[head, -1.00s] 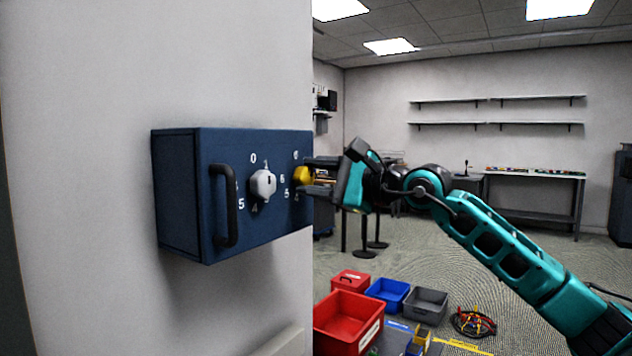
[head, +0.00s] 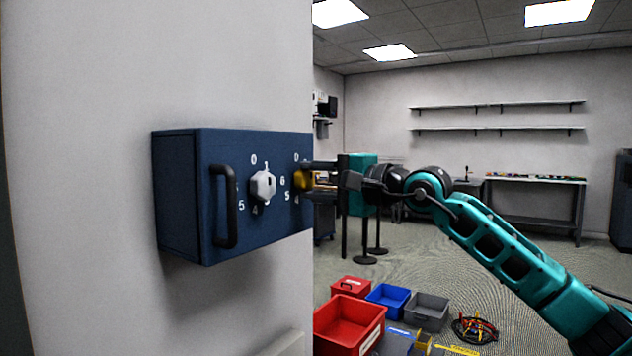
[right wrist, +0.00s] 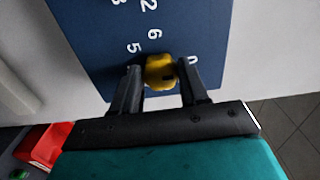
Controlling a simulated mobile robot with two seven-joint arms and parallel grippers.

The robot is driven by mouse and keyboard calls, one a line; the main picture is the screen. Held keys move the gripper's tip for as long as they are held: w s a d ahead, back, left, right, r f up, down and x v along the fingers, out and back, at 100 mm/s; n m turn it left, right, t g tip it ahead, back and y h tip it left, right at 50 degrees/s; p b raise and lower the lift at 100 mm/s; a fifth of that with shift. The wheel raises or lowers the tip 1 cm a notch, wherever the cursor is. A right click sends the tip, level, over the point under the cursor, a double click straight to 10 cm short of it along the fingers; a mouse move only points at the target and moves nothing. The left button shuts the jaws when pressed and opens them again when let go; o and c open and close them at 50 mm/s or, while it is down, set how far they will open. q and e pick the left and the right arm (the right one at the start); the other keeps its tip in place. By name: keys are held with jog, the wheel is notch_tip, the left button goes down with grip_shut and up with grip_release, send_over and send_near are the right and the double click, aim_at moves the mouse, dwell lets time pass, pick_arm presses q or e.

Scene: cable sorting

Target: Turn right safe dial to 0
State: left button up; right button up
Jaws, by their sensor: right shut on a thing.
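The blue safe (head: 180,205) is mounted on the pale wall, with a black handle on its left. The left dial (head: 263,186) is white with numbers around it. The right dial (head: 303,180) is yellow, near the safe's right edge, and partly hidden by my gripper in the head view. My right gripper (head: 308,178) reaches in from the right and is shut on the yellow dial. In the right wrist view, the yellow dial (right wrist: 160,71) sits between the two black fingers (right wrist: 160,85), with the numbers 2, 6, 5 and a 0 near the right finger. My left gripper is not in view.
Below right on the floor are a red bin (head: 348,325), a blue bin (head: 388,296), a grey bin (head: 428,310) and a coil of coloured cables (head: 474,330). A table (head: 530,180) and wall shelves stand far back.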

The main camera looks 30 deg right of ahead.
jog(key=o, duration=1)
jog(key=shift+o, duration=0.2)
jog(key=shift+s, duration=0.1)
jog(key=b+v, duration=1)
jog(key=v, duration=0.2)
jog(key=shift+s+d+b, duration=0.15)
jog(key=shift+s+b, duration=0.15)
jog(key=shift+s, duration=0.05)
